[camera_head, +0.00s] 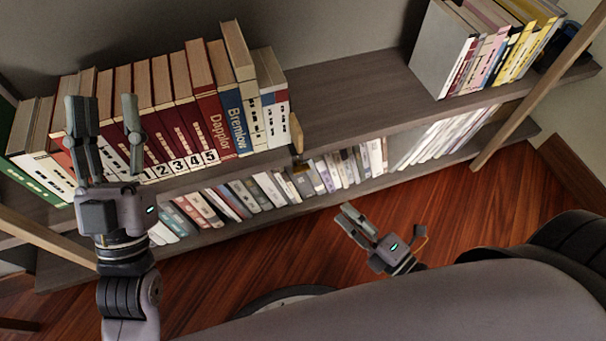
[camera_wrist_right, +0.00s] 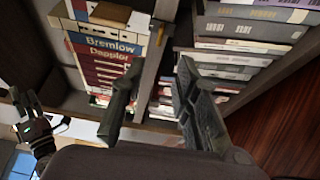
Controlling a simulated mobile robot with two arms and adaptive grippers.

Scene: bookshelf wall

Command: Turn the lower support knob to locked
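A small wooden upright piece (camera_head: 297,132) stands at the front edge of the upper shelf, right of the books. A small dark fitting (camera_head: 300,163) sits just below it on the shelf's front edge. I cannot tell which part is the lower support knob or its setting. My right gripper (camera_head: 350,218) is below and right of them, apart from the shelf. In the right wrist view its fingers (camera_wrist_right: 161,68) are spread and empty, with the wooden piece (camera_wrist_right: 161,36) above the gap. My left gripper (camera_head: 106,112) is open and empty in front of the upper books.
The upper shelf (camera_head: 355,88) has a bare stretch between the numbered books (camera_head: 180,110) and the books at right (camera_head: 485,50). The lower shelf holds a row of books (camera_head: 255,192). A slanted wooden post (camera_head: 535,85) stands at right. The wooden floor (camera_head: 470,205) is clear.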

